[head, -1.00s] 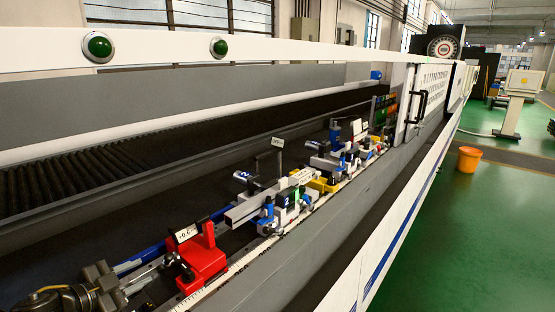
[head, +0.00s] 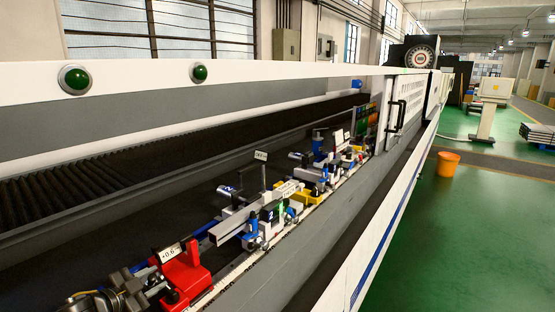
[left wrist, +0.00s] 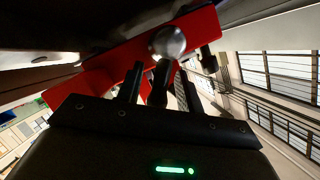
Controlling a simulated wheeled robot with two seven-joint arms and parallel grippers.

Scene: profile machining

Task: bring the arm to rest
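A red clamp block (head: 186,275) with a small white label stands on the machine bed near the bottom of the head view. My left gripper (head: 130,287) is at the bottom left, close to the left side of the red block and partly cut off by the frame edge. In the left wrist view, my left gripper's dark fingers (left wrist: 157,85) stand apart, with a dark stem between them. The red block (left wrist: 90,75) with a round metal knob (left wrist: 167,42) is just beyond the fingertips. Whether they touch is unclear. My right gripper is not in view.
A grey metal profile (head: 245,219) and several blue, yellow and white clamps line the bed beyond the red block. A white rail (head: 280,70) with green buttons runs above. The green floor (head: 470,240) at right is open, with an orange bucket (head: 448,163).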

